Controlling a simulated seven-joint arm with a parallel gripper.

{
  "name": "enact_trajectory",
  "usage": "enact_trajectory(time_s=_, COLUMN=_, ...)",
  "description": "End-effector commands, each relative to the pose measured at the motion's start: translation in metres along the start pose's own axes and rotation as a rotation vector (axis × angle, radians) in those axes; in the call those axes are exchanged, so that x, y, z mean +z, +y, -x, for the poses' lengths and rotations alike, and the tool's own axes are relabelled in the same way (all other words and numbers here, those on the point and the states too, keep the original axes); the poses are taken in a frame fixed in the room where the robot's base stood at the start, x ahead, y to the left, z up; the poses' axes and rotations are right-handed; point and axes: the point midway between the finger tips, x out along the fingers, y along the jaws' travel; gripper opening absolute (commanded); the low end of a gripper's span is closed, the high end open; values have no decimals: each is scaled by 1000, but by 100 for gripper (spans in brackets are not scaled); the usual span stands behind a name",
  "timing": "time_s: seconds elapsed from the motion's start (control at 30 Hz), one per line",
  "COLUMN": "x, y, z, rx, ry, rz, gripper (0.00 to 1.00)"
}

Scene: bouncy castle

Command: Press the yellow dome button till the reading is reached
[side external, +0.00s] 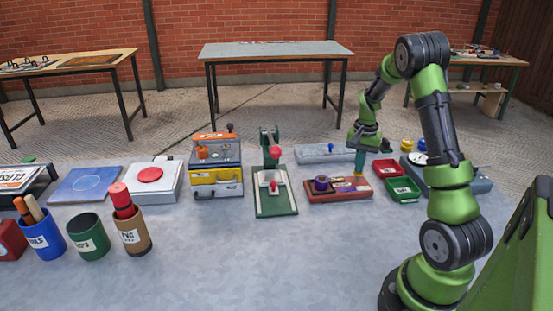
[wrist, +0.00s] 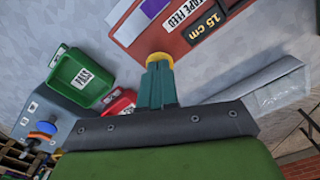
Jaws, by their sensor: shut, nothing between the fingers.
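The red tape-feed box (side external: 335,196) sits on the grey table right of centre, with a purple roll (side external: 321,184) on its left part. The yellow dome button (wrist: 159,57) is at the end of the box nearest my gripper, mostly covered by my fingertips in the wrist view. My gripper (side external: 360,172) has teal fingers pointing down, shut and empty, right over the button. The fingertips seem to touch the dome; I cannot tell how far it is pressed. The required reading is not visible.
Green (side external: 403,190) and red (side external: 388,168) bins stand close right of the box. A green-based press (side external: 275,205) stands to its left, and a long grey device (side external: 325,153) lies behind it.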

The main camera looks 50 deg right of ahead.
Motion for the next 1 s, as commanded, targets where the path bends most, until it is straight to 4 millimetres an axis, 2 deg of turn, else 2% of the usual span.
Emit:
enact_trajectory(time_s=0.5, x=-1, y=0, z=37, rx=-1, ry=4, rz=1, gripper=0)
enact_trajectory(time_s=1.0, x=0, y=0, z=42, rx=0, ry=2, rz=0, gripper=0)
